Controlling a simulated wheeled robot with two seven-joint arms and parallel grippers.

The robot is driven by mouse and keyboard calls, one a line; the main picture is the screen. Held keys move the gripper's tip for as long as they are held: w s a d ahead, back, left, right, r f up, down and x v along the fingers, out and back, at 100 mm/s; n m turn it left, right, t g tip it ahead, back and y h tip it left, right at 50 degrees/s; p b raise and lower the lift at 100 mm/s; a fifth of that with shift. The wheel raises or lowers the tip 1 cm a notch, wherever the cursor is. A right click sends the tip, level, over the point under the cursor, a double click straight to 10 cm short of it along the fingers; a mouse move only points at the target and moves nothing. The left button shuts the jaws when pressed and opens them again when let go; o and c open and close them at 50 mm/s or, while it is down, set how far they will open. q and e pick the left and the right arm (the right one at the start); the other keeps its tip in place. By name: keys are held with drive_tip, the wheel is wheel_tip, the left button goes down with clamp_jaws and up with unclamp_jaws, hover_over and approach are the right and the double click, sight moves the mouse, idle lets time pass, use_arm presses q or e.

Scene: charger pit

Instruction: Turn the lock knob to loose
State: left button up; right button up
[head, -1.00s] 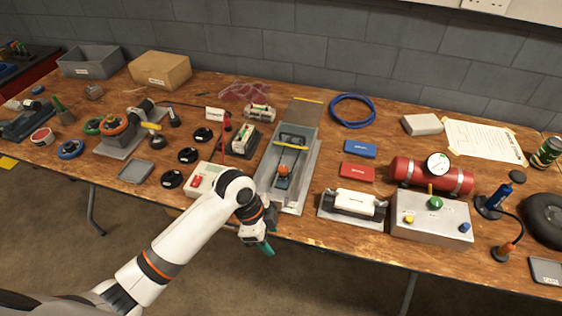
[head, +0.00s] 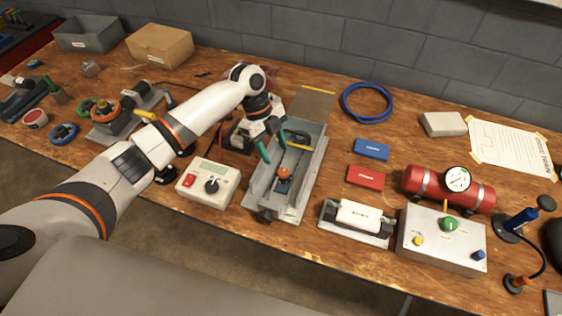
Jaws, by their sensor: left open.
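A small orange-topped knob (head: 284,173) sits on a dark base inside the long grey trough (head: 310,165). It looks like the lock knob, but no lettering on it is readable, so its setting cannot be told. My left gripper (head: 273,147) is above the far left part of the trough, with its green-tipped fingers pointing down and apart. It is empty and a little beyond the orange knob, apart from it in the picture. The gripper and wrist hide part of the trough's far left side and the thing behind it. My right gripper is out of view.
A white box (head: 220,173) with a red switch and black dial stands left of the trough. A white roll in a cradle (head: 359,216), a grey control box (head: 447,260) and a red cylinder (head: 420,184) stand to the right. Blue and red blocks lie between.

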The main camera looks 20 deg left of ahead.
sight(282, 171)
use_arm(q)
drive_tip(key=x, duration=0.5)
drive_tip(key=shift+d+f+p, duration=0.15)
drive_tip(key=shift+f+p, duration=0.2)
drive_tip(key=shift+p, duration=0.05)
drive_tip(key=shift+d+f, duration=0.1)
drive_tip(key=shift+f, duration=0.3)
drive_tip(key=c, duration=1)
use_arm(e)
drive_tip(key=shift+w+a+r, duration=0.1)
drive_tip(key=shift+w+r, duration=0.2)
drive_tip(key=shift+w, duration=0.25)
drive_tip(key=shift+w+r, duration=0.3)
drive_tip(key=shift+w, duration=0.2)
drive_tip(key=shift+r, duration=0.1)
